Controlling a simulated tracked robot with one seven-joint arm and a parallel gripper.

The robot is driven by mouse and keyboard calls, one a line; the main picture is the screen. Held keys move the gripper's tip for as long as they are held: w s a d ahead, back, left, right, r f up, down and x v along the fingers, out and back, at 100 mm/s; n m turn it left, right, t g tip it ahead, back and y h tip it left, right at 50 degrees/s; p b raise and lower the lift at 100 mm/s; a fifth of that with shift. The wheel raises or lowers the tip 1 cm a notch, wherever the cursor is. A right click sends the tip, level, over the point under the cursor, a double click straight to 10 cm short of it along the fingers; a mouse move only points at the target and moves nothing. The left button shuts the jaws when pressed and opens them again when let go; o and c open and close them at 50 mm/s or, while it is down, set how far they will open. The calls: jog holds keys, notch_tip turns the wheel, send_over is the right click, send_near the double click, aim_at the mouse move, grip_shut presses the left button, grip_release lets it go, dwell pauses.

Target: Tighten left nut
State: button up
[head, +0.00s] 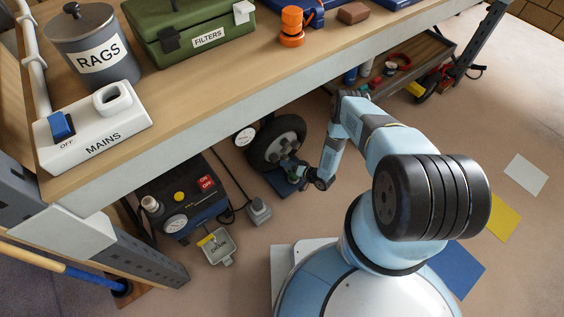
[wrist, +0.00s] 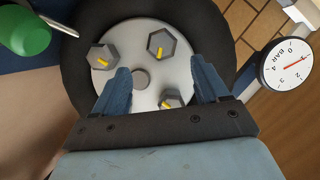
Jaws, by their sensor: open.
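Three grey hex nuts with yellow marks show there: one at left (wrist: 103,56), one at top (wrist: 161,43), one at lower right (wrist: 170,100). A round grey boss (wrist: 141,78) sits between them. My gripper (wrist: 161,70) is open, its blue fingers apart over the hub with nothing between them. The lower-right nut is partly hidden by my gripper. In the head view my gripper (head: 296,173) is at the wheel, too small to read.
A pressure gauge (wrist: 287,64) is beside the wheel. A green object (wrist: 22,30) is at the wrist view's upper left. A compressor (head: 182,200) with a red switch, a grey pedal (head: 258,210) and a drain tray (head: 218,246) stand left. The bench (head: 190,92) overhangs. Open floor lies right.

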jog(key=v, duration=0.6)
jog(key=shift+d, duration=0.15)
